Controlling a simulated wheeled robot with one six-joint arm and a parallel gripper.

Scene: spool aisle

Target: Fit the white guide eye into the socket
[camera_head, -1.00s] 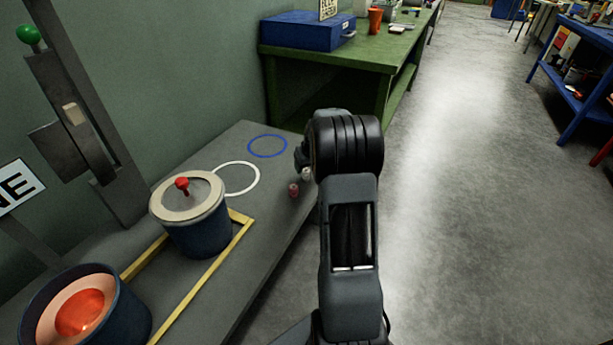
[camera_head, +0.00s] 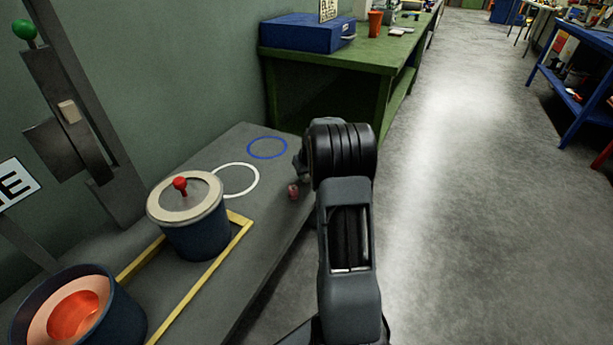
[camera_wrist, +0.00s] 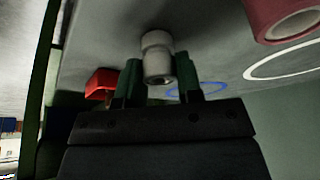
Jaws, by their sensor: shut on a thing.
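The white guide eye (camera_wrist: 157,58) is a small pale cylinder with a wider collar. In the wrist view it sits between the two green fingers of my gripper (camera_wrist: 157,80), which is shut on it. I cannot tell whether it touches the grey bench top (camera_head: 225,215). In the head view my arm hides the white piece and most of my gripper, which is at the bench's right edge. A dull red guide eye (camera_head: 293,192) stands on the bench just left of my wrist; it also shows in the wrist view (camera_wrist: 285,18). I cannot make out the socket.
The bench carries a white ring (camera_head: 236,180), a blue ring (camera_head: 267,148), a lidded dark pot (camera_head: 196,235), an open pot with orange inside (camera_head: 72,315) and a yellow frame (camera_head: 205,288). A dark upright (camera_head: 85,130) stands at left. Open floor lies right.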

